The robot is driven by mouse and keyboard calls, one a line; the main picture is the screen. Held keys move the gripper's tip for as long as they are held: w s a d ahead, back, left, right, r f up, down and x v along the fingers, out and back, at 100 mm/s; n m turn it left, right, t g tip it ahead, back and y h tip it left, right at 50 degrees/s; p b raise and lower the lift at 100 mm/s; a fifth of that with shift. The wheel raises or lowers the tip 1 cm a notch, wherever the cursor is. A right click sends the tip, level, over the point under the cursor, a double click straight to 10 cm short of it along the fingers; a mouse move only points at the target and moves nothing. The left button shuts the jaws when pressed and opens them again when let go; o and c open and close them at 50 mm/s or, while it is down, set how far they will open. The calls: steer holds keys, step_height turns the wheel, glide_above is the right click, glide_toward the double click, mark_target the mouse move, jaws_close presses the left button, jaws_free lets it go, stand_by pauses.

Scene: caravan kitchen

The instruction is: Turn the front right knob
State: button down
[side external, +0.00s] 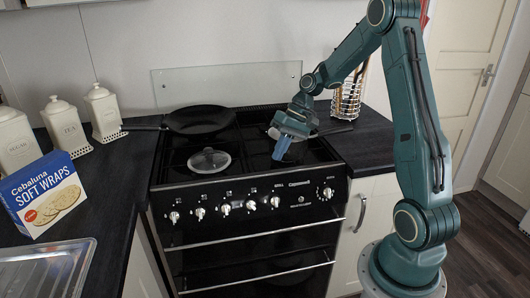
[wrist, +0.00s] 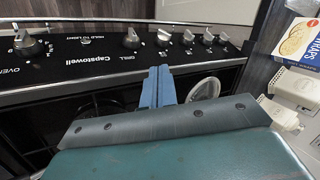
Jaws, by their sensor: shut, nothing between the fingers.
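The black cooker's front panel (side external: 240,205) carries a row of silver knobs, with the oven knob (side external: 327,192) apart at the right end. The grill knob (side external: 275,201) is left of it, then several hob knobs, including one at the row's middle (side external: 251,205). In the wrist view, the order is reversed, with the oven knob (wrist: 27,44) at left and the grill knob (wrist: 131,38) near the middle. I cannot read which hob knob is front right. My gripper (side external: 280,152) is shut and empty, pointing down above the hob's right side, apart from the knobs.
A frying pan (side external: 198,120) sits on the back left of the hob, and a glass lid (side external: 209,160) lies in front of it. A rail (side external: 265,230) runs below the panel. A wraps box (side external: 45,195) and white canisters (side external: 62,127) stand on the left counter.

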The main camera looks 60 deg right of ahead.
steer(key=shift+d+f, duration=0.15)
steer(key=shift+f, duration=0.1)
glide_toward(250, 202)
steer(key=x, duration=0.4)
steer(key=shift+s+d+f, duration=0.15)
steer(key=shift+d+f, duration=0.05)
steer(key=shift+f, duration=0.2)
steer(key=shift+w+a+f, duration=0.35)
steer(key=shift+a+f, duration=0.1)
steer(key=shift+a, duration=0.2)
